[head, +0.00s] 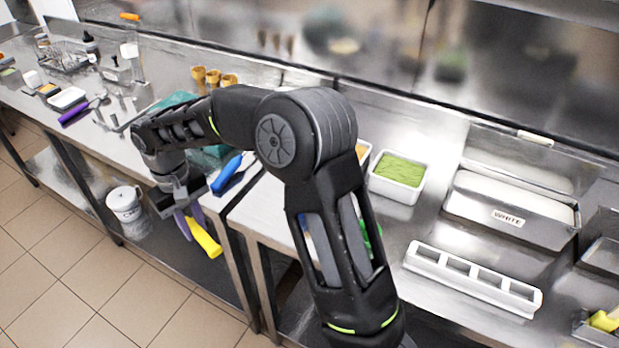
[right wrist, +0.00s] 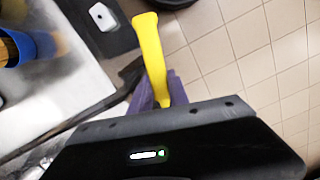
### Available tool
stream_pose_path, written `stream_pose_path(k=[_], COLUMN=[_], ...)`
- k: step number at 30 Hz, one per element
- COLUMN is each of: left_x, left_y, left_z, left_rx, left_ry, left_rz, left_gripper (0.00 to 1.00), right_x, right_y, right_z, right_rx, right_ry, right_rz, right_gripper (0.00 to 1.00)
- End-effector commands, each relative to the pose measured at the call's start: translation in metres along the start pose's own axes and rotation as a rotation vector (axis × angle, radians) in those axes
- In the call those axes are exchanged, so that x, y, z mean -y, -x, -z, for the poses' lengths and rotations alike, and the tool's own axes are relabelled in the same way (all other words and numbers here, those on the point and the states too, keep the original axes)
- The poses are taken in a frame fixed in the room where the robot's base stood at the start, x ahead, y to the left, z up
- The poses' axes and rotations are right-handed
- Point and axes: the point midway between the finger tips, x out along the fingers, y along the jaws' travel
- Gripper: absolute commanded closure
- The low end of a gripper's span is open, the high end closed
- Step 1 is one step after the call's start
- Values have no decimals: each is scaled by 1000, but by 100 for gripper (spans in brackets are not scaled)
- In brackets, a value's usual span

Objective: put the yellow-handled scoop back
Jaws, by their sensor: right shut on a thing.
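The yellow-handled scoop shows by its yellow handle (head: 205,238), which hangs tilted in front of the counter's front edge. My right gripper (head: 188,224) has purple fingers shut on it. In the right wrist view the yellow handle (right wrist: 151,50) sticks up from between the purple fingers (right wrist: 160,92), over the tiled floor. The scoop's head cannot be made out in either view. My left gripper is not in view.
A blue-handled tool (head: 226,172) lies on the counter near my right gripper. A tub of green stuff (head: 398,176), a bin labelled WHITE (head: 510,214) and a white divided rack (head: 470,279) stand on the right. A white bucket (head: 125,204) stands below the counter.

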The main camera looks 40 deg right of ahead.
Motion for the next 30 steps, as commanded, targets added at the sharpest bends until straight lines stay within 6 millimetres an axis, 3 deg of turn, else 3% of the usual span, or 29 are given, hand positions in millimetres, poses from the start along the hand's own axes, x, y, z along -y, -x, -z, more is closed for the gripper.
stream_pose_path(k=[17, 23, 30], left_x=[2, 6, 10], left_y=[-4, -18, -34], left_z=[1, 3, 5], left_rx=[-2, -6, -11], left_ry=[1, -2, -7], left_rz=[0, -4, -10], left_gripper=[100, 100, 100], right_x=[-6, -42, -85], right_y=[3, 22, 46], right_z=[-3, -22, -58], right_rx=[-6, -32, -65], right_ry=[-34, -223, -493], right_rz=[2, 11, 20], right_gripper=[100, 100, 100])
